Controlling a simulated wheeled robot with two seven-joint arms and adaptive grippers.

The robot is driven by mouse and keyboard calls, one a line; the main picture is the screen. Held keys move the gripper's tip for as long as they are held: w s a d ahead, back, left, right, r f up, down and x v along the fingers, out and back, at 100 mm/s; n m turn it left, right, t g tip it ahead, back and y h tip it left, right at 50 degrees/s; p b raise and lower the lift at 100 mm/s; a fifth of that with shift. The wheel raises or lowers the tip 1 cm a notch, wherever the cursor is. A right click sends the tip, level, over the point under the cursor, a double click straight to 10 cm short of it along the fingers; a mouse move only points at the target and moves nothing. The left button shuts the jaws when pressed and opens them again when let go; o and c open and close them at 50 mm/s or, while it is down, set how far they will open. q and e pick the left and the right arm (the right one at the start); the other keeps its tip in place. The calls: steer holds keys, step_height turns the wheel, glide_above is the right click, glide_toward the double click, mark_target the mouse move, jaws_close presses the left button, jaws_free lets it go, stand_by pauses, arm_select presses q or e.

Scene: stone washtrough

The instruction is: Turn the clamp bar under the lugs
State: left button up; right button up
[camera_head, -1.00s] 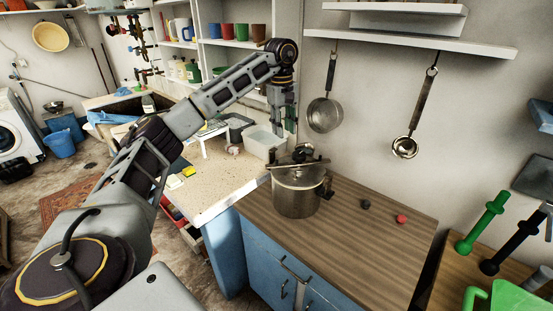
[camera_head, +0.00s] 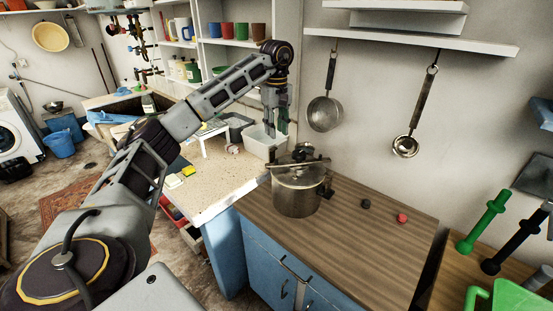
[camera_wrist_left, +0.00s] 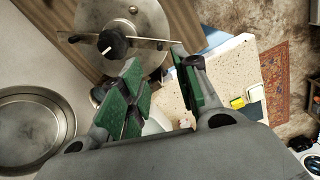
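A steel pot (camera_head: 297,194) with a lid stands at the left end of the wooden worktop. A thin clamp bar (camera_head: 316,161) lies across its lid, with a dark knob (camera_head: 303,150) at the centre. In the left wrist view the clamp bar (camera_wrist_left: 146,43) crosses the lid (camera_wrist_left: 118,14) beneath the black knob (camera_wrist_left: 112,44). Whether its ends sit under the lugs cannot be told. My left gripper (camera_head: 277,132) hangs above and behind the pot, apart from it. In the wrist view its green-padded fingers (camera_wrist_left: 160,65) are spread, with nothing between them. My right gripper is out of view.
A pale plastic tub (camera_head: 262,146) stands behind the pot on the speckled counter (camera_head: 215,178). A black knob (camera_head: 365,203) and a red knob (camera_head: 401,219) sit on the worktop's right. A pan (camera_head: 324,114) and a ladle (camera_head: 405,146) hang on the wall. The front worktop is clear.

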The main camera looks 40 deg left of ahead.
arm_select(q)
step_height(320, 180, down, 4)
steer(key=shift+f, duration=0.25)
step_height(320, 180, down, 5)
steer(key=shift+f, duration=1.05)
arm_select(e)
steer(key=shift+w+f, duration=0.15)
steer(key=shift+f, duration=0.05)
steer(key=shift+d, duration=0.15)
arm_select(q)
jaws_close()
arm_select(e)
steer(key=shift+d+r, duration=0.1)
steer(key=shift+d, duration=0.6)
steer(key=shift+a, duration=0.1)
